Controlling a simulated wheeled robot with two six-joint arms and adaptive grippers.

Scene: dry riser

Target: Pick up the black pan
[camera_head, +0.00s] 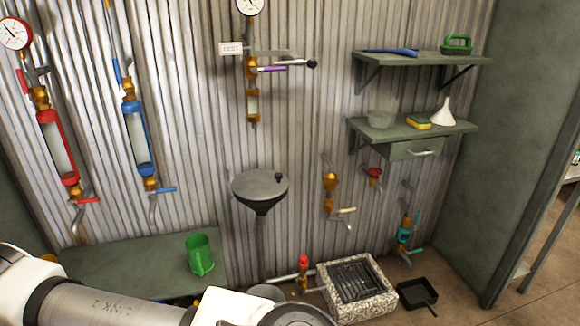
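A small black pan (414,291) sits on the brown floor at the lower right. It is square and shallow, and its short handle points toward the bottom of the view. It stands just right of a stone-sided basin with a dark grate (348,312). White and grey links of my own arm cross the bottom left and bottom middle of the view. No gripper fingers show, and nothing covers the pan.
A red-topped valve (303,266) with a pipe stands left of the basin. A teal valve (403,236) is on the wall above the pan. A green mug (200,255) stands on a bench (120,258). Bare floor lies right of the pan, before the grey wall.

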